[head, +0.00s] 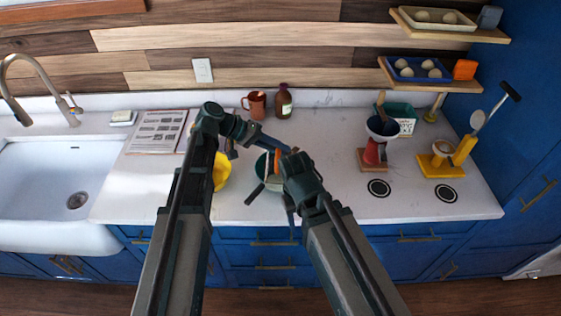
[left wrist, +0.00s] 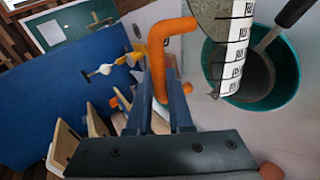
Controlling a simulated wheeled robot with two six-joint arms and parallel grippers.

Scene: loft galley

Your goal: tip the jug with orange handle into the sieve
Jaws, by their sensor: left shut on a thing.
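The jug's orange handle (left wrist: 160,50) is between the fingers of my left gripper (left wrist: 163,105), which is shut on it. In the left wrist view the jug (left wrist: 237,45) shows a white scale with black marks and a grey speckled area. It overlaps a teal bowl (left wrist: 291,75). A grey sieve (left wrist: 257,75) seems to sit in the bowl, its dark handle (left wrist: 295,10) sticking out. I cannot tell the jug's exact tilt. In the head view the arms partly hide the teal bowl (head: 262,168); the orange handle (head: 277,158) shows beside my left gripper (head: 270,143). My right gripper's fingers are unclear.
A yellow bowl (head: 221,171) stands left of the teal bowl. A brown mug (head: 256,104) and a bottle (head: 284,101) stand at the back. A red stand with a dark cone (head: 375,150) is to the right. The front right counter (head: 335,208) is fairly clear.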

